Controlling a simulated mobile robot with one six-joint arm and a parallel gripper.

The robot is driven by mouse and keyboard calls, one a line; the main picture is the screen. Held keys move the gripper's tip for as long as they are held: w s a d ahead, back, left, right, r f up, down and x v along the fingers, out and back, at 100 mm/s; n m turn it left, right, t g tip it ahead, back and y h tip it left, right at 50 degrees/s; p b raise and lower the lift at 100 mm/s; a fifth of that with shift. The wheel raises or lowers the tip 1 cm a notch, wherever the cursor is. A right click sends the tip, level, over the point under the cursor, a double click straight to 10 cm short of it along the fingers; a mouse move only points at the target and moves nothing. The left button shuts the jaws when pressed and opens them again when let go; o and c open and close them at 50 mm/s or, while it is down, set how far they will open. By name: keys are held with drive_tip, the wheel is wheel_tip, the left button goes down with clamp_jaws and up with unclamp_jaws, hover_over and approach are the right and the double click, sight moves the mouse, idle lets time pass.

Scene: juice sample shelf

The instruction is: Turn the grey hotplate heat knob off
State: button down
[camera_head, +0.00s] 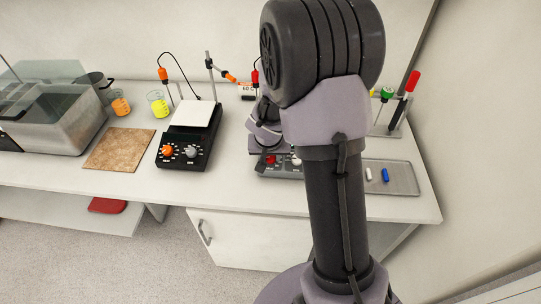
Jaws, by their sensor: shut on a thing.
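The grey hotplate (283,174) stands on the bench, mostly hidden behind my arm. Its front panel shows a red knob (270,160) at the left and a pale knob (296,161) to its right. My gripper (266,152) reaches down at the red knob and is shut on it. The fingertips are small and partly hidden, and the knob's pointer cannot be read.
A black hotplate (185,150) with an orange and a grey knob stands to the left. Beakers with orange (120,105) and yellow (158,104) liquid stand behind a cork mat (119,150). A metal tray (402,180) lies right of my arm.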

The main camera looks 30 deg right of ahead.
drive_tip(key=shift+d+n+y+p, duration=0.15)
drive_tip(key=shift+n+p, duration=0.3)
drive_tip(key=shift+n, duration=1)
drive_tip(key=shift+a+n+y+p, duration=0.15)
drive_tip(key=shift+n+p, duration=0.3)
drive_tip(key=shift+n, duration=1)
drive_tip(key=shift+d, duration=0.1)
drive_tip(key=c, duration=1.1)
unclamp_jaws()
drive_tip(key=shift+o, duration=0.2)
drive_tip(key=p+v, duration=0.8)
drive_tip(key=v, duration=0.9)
drive_tip(key=shift+s, duration=0.2)
